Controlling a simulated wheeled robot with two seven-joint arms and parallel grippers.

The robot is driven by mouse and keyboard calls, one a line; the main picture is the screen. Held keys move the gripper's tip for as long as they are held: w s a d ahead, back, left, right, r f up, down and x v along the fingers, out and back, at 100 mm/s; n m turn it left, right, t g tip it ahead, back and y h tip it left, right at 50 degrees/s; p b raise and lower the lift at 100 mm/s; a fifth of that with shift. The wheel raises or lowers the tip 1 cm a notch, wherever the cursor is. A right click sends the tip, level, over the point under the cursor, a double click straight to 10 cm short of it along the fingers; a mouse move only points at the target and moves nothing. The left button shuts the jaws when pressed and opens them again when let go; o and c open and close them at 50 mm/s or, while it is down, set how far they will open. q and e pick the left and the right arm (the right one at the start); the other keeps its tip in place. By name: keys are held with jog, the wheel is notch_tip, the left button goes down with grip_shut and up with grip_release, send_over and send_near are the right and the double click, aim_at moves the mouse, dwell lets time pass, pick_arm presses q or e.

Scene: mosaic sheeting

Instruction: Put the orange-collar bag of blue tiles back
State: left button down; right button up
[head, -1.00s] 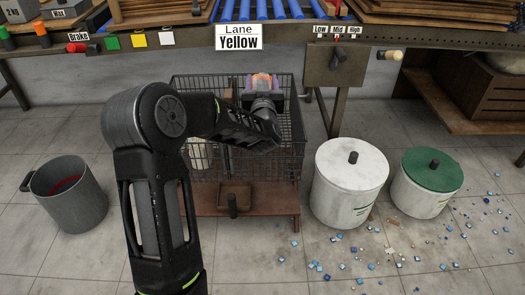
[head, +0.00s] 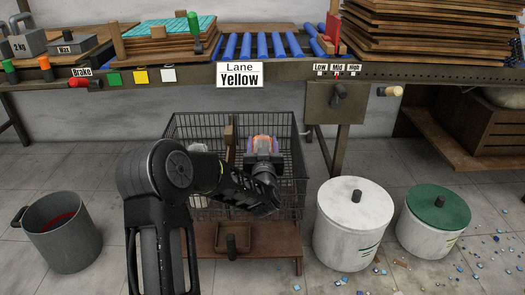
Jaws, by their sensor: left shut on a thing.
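The bag (head: 264,144) shows as a small orange and purplish shape over the right part of the black wire basket (head: 290,130). My left gripper (head: 263,158) is shut on it, and the gripper and wrist hide most of the bag. Its blue tiles cannot be made out. I cannot tell whether the bag touches the basket floor or hangs above it. My right gripper is out of view.
The basket stands on a low brown cart (head: 285,240) under the lane bench (head: 200,72). A grey bucket (head: 70,240) is at left. A white lidded drum (head: 352,225) and a green-lidded drum (head: 425,222) stand at right. Loose tiles litter the floor at right.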

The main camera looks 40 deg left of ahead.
pick_arm(q)
jog(key=shift+f, duration=0.45)
